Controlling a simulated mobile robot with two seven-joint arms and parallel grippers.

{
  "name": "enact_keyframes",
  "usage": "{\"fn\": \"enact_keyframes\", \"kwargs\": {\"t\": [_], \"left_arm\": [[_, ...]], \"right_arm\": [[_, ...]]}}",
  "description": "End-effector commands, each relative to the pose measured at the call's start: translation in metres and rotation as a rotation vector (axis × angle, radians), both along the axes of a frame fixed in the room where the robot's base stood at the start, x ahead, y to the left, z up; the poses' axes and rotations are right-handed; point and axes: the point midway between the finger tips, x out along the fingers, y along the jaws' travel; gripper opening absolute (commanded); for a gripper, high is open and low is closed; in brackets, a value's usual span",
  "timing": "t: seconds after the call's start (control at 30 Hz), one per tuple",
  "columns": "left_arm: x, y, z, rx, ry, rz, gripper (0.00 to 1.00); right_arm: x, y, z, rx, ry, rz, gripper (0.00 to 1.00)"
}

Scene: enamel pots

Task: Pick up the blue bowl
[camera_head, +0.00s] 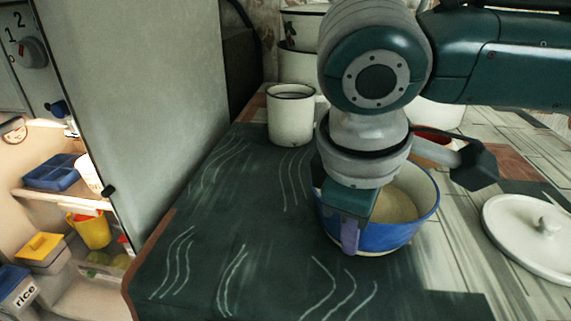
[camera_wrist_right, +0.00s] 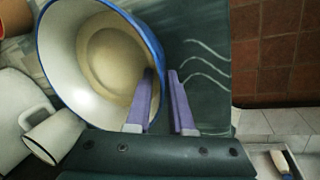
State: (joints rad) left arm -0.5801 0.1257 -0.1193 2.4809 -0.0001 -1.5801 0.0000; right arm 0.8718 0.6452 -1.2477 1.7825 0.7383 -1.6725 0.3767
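The blue bowl (camera_head: 388,238) stands upright on the dark green painted counter; it is blue outside and cream inside. My right gripper (camera_head: 350,235) reaches down at its near left rim and hides part of it. In the right wrist view the bowl (camera_wrist_right: 72,50) fills the upper left. There the purple fingers of the right gripper (camera_wrist_right: 161,75) are apart, one inside the bowl and one outside, with the rim between them. A gap shows between the fingers, so they do not look closed on the wall. My left gripper is not in view.
A white mug (camera_head: 291,118) stands behind the bowl to the left. A white lid (camera_head: 530,235) lies to the right. White enamel pots (camera_head: 299,66) stand at the back. An open fridge with its door (camera_head: 135,90) is at the left. The counter's front left is clear.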

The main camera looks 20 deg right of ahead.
Motion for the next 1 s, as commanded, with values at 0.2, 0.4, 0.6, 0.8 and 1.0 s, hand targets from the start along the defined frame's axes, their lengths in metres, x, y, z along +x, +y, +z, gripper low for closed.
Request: {"fn": "enact_keyframes", "kwargs": {"t": [0.2,0.4,0.6,0.8,1.0], "left_arm": [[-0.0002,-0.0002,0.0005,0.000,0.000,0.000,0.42],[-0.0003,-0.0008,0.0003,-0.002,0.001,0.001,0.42],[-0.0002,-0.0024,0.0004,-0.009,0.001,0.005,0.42],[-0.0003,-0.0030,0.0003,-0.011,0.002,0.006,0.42],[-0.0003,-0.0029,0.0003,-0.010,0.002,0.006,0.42]], "right_arm": [[0.0001,-0.0001,0.0008,0.000,0.000,0.000,0.09],[0.0001,0.0000,0.0009,0.000,0.000,-0.001,0.00],[0.0000,0.0002,0.0008,0.000,0.000,-0.001,0.00],[-0.0002,0.0002,0.0006,0.001,0.000,-0.001,0.00],[-0.0004,0.0003,0.0005,0.000,0.001,-0.001,0.00]]}}
